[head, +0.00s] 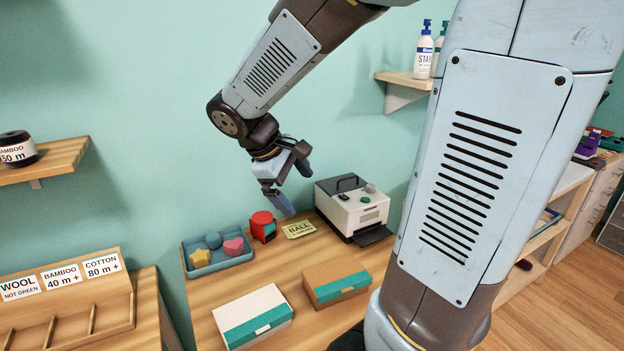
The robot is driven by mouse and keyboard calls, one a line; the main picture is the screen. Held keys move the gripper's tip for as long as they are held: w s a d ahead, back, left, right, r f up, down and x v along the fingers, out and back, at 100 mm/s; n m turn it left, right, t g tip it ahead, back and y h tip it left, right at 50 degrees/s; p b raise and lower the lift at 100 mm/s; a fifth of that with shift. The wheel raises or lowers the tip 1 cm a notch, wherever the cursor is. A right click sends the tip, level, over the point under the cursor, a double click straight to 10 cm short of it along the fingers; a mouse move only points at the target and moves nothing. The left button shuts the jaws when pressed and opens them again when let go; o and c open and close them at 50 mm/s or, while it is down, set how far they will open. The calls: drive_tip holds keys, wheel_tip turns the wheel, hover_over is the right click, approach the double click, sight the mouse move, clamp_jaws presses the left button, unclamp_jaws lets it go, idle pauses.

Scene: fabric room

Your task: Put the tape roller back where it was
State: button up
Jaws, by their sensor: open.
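A small red object with a dark side (263,226) stands upright on the wooden table, between the blue tray and the yellow card. It may be the tape roller, but it is too small to be sure. My gripper (293,191) is open and empty in this view. It hangs above the back of the table, just up and to the right of the red object, and appears apart from it.
A blue tray (222,266) holds a yellow star, a blue piece and a pink heart. A yellow card (299,229) reads "BALL". A white machine (350,212) stands at right. A white-teal box (252,312) and a brown-teal box (336,284) lie in front.

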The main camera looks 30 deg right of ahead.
drive_tip(key=s+a+r+m+t+y, duration=0.1)
drive_tip(key=s+r+m+t+y, duration=0.4)
drive_tip(key=s, duration=0.5)
drive_tip(key=shift+s+a+r+m+y, duration=0.25)
drive_tip(key=shift+s+r+m+y, duration=0.15)
drive_tip(key=shift+r+m, duration=0.7)
drive_tip(key=shift+f, duration=0.1)
